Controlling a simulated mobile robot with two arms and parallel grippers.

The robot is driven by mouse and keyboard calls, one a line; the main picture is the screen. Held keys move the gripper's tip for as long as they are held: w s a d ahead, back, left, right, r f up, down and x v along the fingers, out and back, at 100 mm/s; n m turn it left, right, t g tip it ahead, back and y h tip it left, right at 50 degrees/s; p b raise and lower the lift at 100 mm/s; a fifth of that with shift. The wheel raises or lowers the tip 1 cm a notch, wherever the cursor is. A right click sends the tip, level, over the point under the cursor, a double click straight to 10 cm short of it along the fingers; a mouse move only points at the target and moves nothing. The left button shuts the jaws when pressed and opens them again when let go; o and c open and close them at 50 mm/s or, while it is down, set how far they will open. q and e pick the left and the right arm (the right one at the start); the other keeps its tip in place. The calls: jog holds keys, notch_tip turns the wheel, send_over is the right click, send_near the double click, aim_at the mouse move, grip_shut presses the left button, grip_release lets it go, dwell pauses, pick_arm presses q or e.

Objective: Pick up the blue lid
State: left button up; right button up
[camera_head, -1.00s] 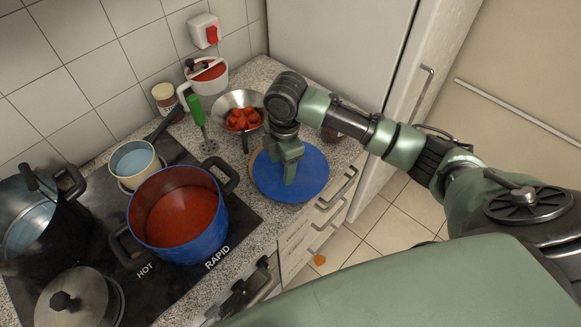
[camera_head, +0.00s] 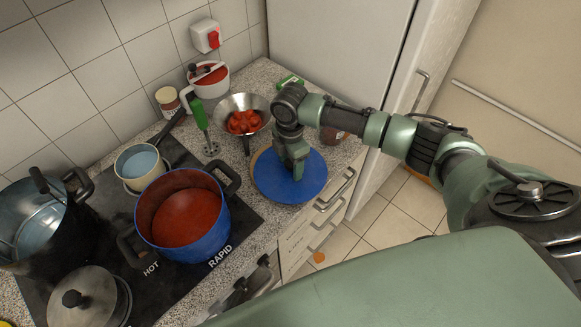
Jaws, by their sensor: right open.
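The blue lid (camera_head: 268,184) is a flat round disc lying on the granite counter, right of the stove. A thin tan edge shows beneath its left side. My right gripper (camera_head: 296,176) points down over the right half of the lid, with its fingertips at or just above the surface. It is open. Whether the fingers touch the lid or straddle a knob is hidden by the gripper itself. My left gripper is not in view.
A blue pot (camera_head: 184,216) of red sauce stands on the stove, left of the lid. A metal strainer (camera_head: 243,104) with tomatoes and a green hand blender (camera_head: 200,115) are behind the lid. The counter's front edge with drawers (camera_head: 318,222) is close by.

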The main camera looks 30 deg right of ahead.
grip_shut()
